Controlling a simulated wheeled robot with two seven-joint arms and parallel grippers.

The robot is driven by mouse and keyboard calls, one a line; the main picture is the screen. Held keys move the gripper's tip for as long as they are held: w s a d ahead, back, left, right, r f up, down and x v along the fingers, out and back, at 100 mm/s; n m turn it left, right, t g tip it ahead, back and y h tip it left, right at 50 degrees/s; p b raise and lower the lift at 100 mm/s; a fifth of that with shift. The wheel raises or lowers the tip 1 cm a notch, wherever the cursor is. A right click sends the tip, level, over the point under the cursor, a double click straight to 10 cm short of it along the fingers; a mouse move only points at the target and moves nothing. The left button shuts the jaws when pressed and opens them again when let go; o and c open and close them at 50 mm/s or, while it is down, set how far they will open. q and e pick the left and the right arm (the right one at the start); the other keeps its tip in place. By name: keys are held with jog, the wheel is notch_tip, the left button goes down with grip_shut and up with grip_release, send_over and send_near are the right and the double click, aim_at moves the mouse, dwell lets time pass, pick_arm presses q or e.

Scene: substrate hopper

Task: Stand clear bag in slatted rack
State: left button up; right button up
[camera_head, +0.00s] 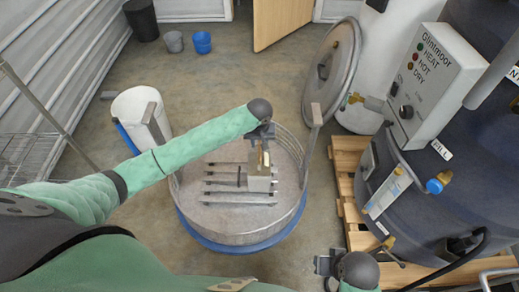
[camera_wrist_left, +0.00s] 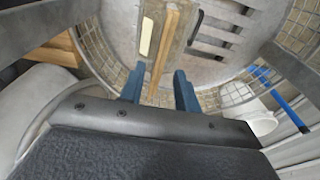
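A pale, upright bag-like item (camera_head: 258,183) with a tan strip stands at the right part of the slatted rack (camera_head: 225,197), inside a round metal hopper. In the left wrist view its tan strip (camera_wrist_left: 166,45) shows just beyond my fingertips. Its lower end and exact seating between the slats cannot be made out. My left gripper (camera_head: 263,143) is above it, pointing down. The left wrist view shows its two blue fingers (camera_wrist_left: 158,88) apart, with no clear contact on the item. My right gripper (camera_head: 325,264) is at the bottom right, away from the rack; its fingers are unclear.
The hopper's mesh wall (camera_head: 290,140) rings the rack. A round lid (camera_head: 332,70) stands open behind it. A white bucket (camera_head: 140,115) is at left. A dark tank with a control box (camera_head: 428,82) and a wooden pallet (camera_head: 348,170) are at right.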

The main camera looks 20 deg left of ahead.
pick_arm(q)
jog(key=r, duration=0.4)
jog(key=shift+s+r, duration=0.1)
jog(key=shift+s, duration=0.1)
jog(key=s+d+f+m+h, duration=0.25)
jog(key=s+d, duration=0.35)
jog(key=s, duration=0.3)
jog(key=s+d+f+m+h, duration=0.1)
jog(key=s+d+f+m, duration=0.15)
jog(key=s+d, duration=0.45)
jog(key=s+a, duration=0.2)
jog(key=s, duration=0.7)
jog(key=s+a+t, duration=0.1)
jog(key=s+a, duration=0.1)
jog(key=s, duration=0.8)
jog(key=shift+s+a+r+m+t, duration=0.3)
jog(key=shift+a+r+m, duration=0.05)
jog(key=shift+r+m, duration=0.05)
pick_arm(e)
jog(key=shift+w+a+f, duration=0.25)
jog(key=shift+f, duration=0.05)
pick_arm(q)
jog(key=shift+y, duration=0.25)
